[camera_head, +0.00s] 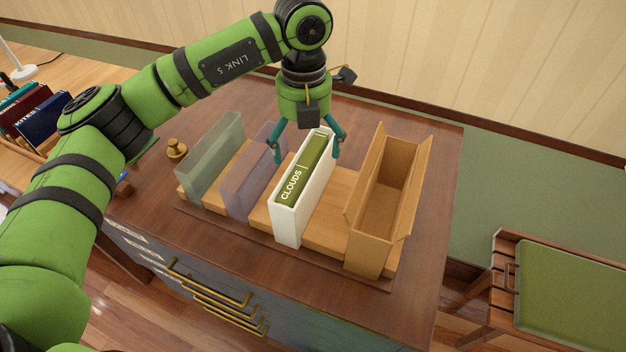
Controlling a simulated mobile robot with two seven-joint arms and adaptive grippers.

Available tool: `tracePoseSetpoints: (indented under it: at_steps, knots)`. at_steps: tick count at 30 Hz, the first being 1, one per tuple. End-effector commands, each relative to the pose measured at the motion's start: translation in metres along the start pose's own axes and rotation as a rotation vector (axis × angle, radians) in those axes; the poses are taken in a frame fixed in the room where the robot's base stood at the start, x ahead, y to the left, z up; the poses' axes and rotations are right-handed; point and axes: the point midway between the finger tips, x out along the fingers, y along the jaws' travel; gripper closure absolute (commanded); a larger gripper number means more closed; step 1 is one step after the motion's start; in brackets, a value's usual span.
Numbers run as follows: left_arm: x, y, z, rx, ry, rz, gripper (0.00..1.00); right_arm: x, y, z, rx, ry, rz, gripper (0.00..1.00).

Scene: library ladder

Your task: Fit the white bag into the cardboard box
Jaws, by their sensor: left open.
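A white, stiff, upright sleeve (287,226) stands on the wooden board, with a green book marked CLOUDS (305,172) in it. I see no soft white bag; this sleeve is the only white holder here. The tall, narrow cardboard box (366,245) stands to its right, with its top flaps open and no contents visible inside. My left gripper (307,154) is open above the sleeve's far part, one teal finger on each side of it. I cannot tell whether the fingers touch it. My right gripper is out of view.
A purple translucent holder (246,190) and a grey-green translucent one (210,165) stand left on the same wooden board (325,232). A small brass object (176,149) sits at the cabinet top's left. A green-topped tray (570,285) is at lower right.

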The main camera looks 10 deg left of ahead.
Motion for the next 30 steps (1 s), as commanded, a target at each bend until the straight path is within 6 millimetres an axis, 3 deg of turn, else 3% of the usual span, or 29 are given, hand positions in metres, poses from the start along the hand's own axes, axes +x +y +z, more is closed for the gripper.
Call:
tracePoseSetpoints:
  at_steps: [2,9,11,15,19,23,28,30]
  knots:
    - [0.008,0.000,0.000,0.001,-0.002,-0.001,0.00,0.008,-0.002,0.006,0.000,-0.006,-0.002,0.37]
    - [0.026,0.001,-0.001,0.002,0.003,-0.002,0.00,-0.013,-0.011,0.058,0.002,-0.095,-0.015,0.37]
    - [0.032,0.003,-0.001,0.001,0.004,-0.002,0.00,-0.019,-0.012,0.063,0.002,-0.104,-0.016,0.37]
    - [0.052,0.008,-0.003,0.002,0.006,-0.003,0.00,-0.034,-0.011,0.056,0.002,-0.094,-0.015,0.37]
    - [0.070,0.007,-0.001,0.003,0.002,-0.004,0.00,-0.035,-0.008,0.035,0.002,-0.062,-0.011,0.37]
    - [0.077,0.007,-0.001,0.003,0.000,-0.003,0.00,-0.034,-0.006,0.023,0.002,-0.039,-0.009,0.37]
    - [0.078,0.007,-0.001,0.004,-0.001,-0.003,0.00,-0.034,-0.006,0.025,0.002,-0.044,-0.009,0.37]
    - [0.077,0.007,-0.001,0.004,-0.001,-0.003,0.28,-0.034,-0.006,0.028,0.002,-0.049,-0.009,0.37]
